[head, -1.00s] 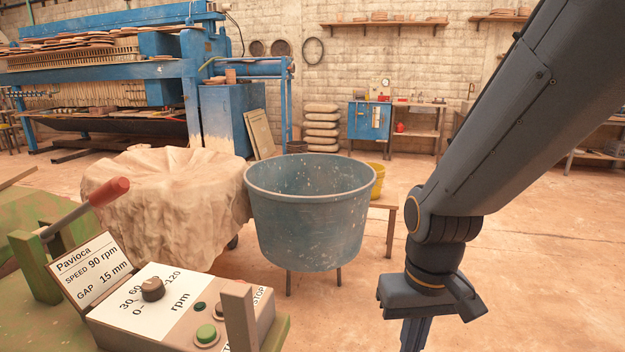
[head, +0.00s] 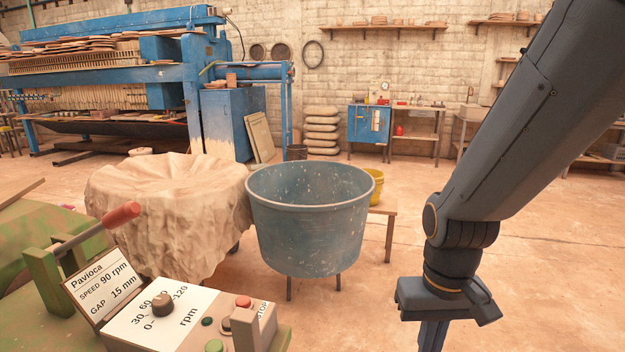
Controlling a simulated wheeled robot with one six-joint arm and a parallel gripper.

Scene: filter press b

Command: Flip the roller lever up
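A lever with a red grip (head: 122,215) and a grey metal rod is at the left in the head view. I take it to be the roller lever. Its rod slopes up to the right from a green bracket (head: 45,280) beside the control box (head: 185,320). My gripper (head: 432,336) is at the lower right, pointing down, well to the right of the lever and apart from it. Its lower end is cut off by the bottom edge, so I cannot see whether its fingers are open or closed.
The control box carries a sign, a dial (head: 162,303), buttons and an upright beige post (head: 245,328). A blue tub (head: 308,225) and a cloth-draped form (head: 165,215) stand behind it. A yellow bucket (head: 375,185) is farther back. Floor at the right is clear.

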